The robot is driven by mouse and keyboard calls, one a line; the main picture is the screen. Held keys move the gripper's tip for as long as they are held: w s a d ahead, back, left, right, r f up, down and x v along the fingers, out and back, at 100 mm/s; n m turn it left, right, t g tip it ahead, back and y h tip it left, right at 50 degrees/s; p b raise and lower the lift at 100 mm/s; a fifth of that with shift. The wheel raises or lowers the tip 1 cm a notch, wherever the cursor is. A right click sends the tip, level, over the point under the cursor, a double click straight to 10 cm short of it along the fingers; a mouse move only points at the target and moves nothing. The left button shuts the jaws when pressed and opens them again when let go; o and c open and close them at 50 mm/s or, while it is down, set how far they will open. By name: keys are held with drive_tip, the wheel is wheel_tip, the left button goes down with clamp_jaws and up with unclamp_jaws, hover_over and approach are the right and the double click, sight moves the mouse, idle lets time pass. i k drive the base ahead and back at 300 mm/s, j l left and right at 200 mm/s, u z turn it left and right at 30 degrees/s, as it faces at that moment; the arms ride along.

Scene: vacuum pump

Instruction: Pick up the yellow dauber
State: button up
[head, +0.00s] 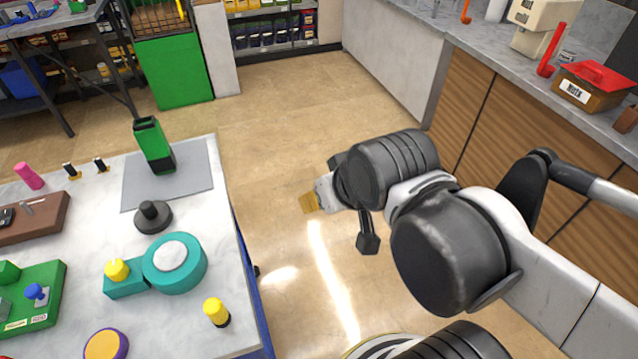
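The yellow dauber (215,311), a small yellow cylinder with a dark base, stands upright near the right edge of the light table (190,338). My gripper (340,213) is at the end of my arm, over the floor to the right of the table and apart from the dauber. A dark part hangs down there and a tan piece shows at its left. The finger opening is not clear, so I cannot tell whether it is open or shut. Nothing is visibly held.
Left of the dauber are a teal round device (174,263) with a yellow knob (117,270) and a purple-and-yellow disc (106,345). A black knob (153,215) and a green tool (153,145) stand farther back. A counter (480,45) runs along the right. Open floor lies between.

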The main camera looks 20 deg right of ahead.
sight(213, 307)
drive_tip(key=k+j+u, duration=0.1)
drive_tip(key=u, duration=0.3)
drive_tip(key=j+u, duration=0.3)
drive_tip(key=u, duration=0.15)
drive_tip(key=k+j, duration=0.05)
